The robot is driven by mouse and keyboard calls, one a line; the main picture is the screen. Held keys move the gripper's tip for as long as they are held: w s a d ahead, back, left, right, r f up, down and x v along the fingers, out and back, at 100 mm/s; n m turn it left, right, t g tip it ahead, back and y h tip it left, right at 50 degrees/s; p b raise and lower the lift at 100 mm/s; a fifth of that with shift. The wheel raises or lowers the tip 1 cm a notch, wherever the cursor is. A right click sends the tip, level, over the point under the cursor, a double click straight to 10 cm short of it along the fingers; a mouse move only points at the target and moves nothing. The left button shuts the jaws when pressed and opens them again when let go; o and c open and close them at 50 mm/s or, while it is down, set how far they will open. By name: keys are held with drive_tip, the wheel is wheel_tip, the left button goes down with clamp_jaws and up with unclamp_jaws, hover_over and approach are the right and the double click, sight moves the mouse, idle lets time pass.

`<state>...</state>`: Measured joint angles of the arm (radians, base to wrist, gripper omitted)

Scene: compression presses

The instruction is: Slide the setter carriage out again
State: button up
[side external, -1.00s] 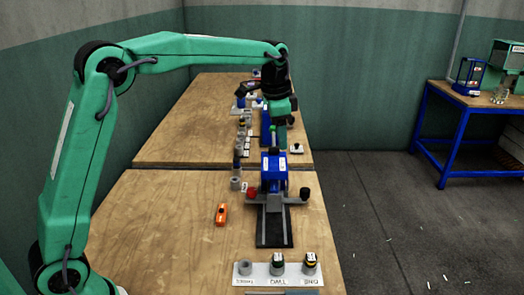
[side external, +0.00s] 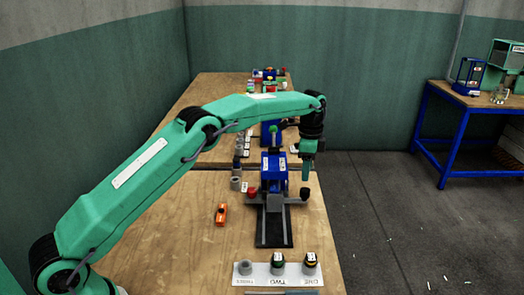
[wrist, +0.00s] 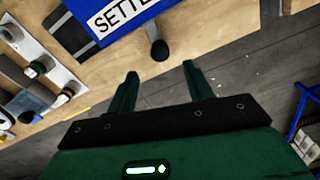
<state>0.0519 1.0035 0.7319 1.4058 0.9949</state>
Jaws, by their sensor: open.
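The blue setter press (side external: 274,168) stands on the near table, and its labelled blue panel (wrist: 112,18) fills the top of the wrist view. A grey carriage (side external: 273,203) sits in front of it on a dark track (side external: 273,233). A dark knob (side external: 304,195) is at the carriage's right side and a red knob (side external: 251,191) at its left. My gripper (side external: 307,181) hangs just above the dark knob, fingers down. In the wrist view my gripper (wrist: 160,78) is open and empty, with a dark knob (wrist: 158,49) just beyond the fingertips, apart from them.
A white rack (side external: 255,279) with several labelled pieces lies at the near edge. An orange device (side external: 220,214) lies left of the track. Grey cylinders (side external: 236,184) stand left of the press. The right table edge is close beside the dark knob, with open floor beyond.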

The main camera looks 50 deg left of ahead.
sight(305, 190)
drive_tip(key=shift+f, duration=0.15)
drive_tip(key=shift+f, duration=3.8)
clamp_jaws()
